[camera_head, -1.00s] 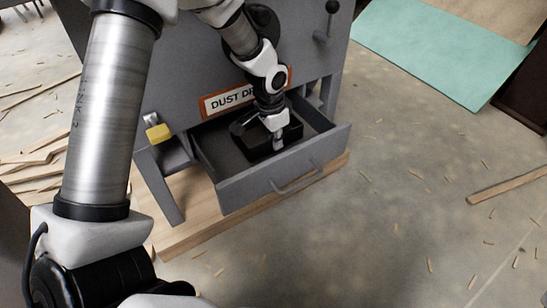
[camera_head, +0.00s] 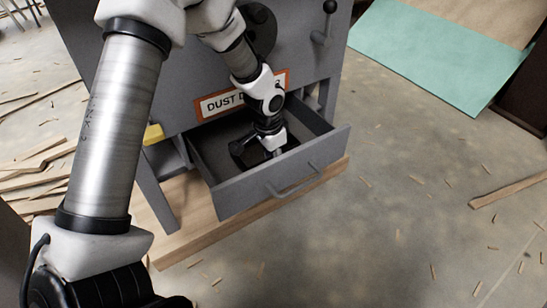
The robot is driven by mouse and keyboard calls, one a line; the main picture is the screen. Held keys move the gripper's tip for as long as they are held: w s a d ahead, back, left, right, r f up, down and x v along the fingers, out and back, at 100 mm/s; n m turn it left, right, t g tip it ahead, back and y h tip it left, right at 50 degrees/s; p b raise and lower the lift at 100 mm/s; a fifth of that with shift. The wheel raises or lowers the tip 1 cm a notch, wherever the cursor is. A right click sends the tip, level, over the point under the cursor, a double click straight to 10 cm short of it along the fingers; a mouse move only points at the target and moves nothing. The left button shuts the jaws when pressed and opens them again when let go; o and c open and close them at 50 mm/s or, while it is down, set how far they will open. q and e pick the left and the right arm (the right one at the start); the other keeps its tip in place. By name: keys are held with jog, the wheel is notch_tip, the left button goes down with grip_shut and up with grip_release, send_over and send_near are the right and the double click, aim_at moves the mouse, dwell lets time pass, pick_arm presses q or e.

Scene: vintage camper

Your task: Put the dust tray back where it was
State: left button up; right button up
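The dust tray (camera_head: 240,152) is a small black open box. It sits low inside the pulled-out grey drawer (camera_head: 270,190) of a grey machine, below a label beginning "DUST D". My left gripper (camera_head: 274,150) reaches down into the drawer from above. It appears shut on the tray's wall, with one pale fingertip showing in front of it. The gripper hides much of the tray, and I cannot tell whether the tray touches the drawer floor. My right gripper is out of view.
The drawer has a bar handle (camera_head: 292,183) on its front. The machine (camera_head: 200,75) stands on a wooden board (camera_head: 190,232). A yellow block (camera_head: 153,134) is at its left. Wood scraps (camera_head: 40,165) lie at left. The concrete floor at right is mostly clear, with scattered splinters.

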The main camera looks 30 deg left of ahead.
pick_arm(q)
notch_tip(320, 180, up, 12)
jog(key=s+p, duration=0.1)
jog(key=p, duration=0.4)
jog(key=shift+s+a+p, duration=0.2)
jog(key=shift+s+p, duration=0.05)
jog(key=shift+p, duration=0.15)
jog(key=shift+r, duration=0.1)
dwell(0.3)
